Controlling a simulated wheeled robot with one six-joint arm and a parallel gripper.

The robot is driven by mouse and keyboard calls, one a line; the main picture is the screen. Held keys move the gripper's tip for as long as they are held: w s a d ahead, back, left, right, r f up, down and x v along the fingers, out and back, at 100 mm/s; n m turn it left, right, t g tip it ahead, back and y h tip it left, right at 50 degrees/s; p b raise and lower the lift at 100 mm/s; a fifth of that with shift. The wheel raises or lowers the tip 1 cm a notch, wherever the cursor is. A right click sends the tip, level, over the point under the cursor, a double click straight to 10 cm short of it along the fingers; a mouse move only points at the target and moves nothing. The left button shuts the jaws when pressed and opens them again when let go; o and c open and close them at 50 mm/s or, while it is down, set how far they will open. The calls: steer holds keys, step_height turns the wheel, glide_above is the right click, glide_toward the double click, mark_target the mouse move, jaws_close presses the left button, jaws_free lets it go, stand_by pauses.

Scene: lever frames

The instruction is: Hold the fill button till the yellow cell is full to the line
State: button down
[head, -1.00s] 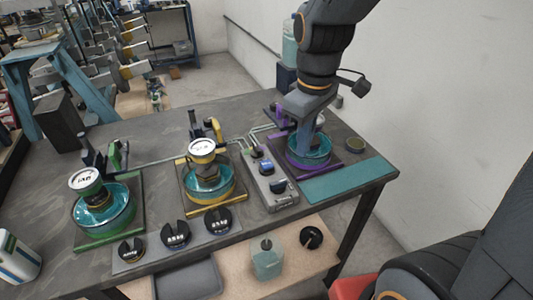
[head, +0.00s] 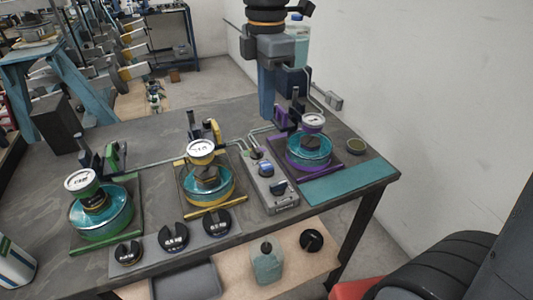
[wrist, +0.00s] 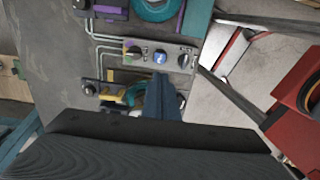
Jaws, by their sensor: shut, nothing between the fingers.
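The yellow cell (head: 208,187) is a round vessel of teal liquid on a yellow-trimmed base, with a white-faced gauge (head: 201,147) on top. Its fill line cannot be made out. A grey control box (head: 285,205) stands to its right, with several knobs or buttons, one blue (head: 265,169); I cannot tell which is the fill button. The box also shows in the wrist view (wrist: 172,47). My gripper (head: 267,114) is shut and empty, pointing down, raised at the back of the table, apart from the box. In the wrist view its fingers partly hide the yellow cell (wrist: 117,98).
A green cell (head: 100,215) stands at the left and a purple cell (head: 308,155) at the right. Pipes (head: 165,160) run along the table behind them. Dark knobs (head: 174,236) sit on a front plate.

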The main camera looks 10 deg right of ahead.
mark_target(268, 166)
step_height(268, 166, down, 14)
steer(key=p, duration=0.3)
steer(key=shift+r, duration=0.1)
stand_by(0.3)
steer(key=shift+f+b, duration=0.4)
steer(key=shift+f, duration=0.55)
steer(key=shift+s+d+f, duration=0.1)
steer(key=shift+s+f, duration=0.15)
steer(key=shift+s, duration=0.05)
steer(key=shift+f, duration=0.2)
stand_by(3.7)
steer(key=shift+w+r+p, duration=0.1)
steer(key=shift+r+p, duration=0.5)
steer(key=shift+r, duration=0.15)
step_height(268, 166, up, 14)
steer(key=shift+w+f, duration=0.25)
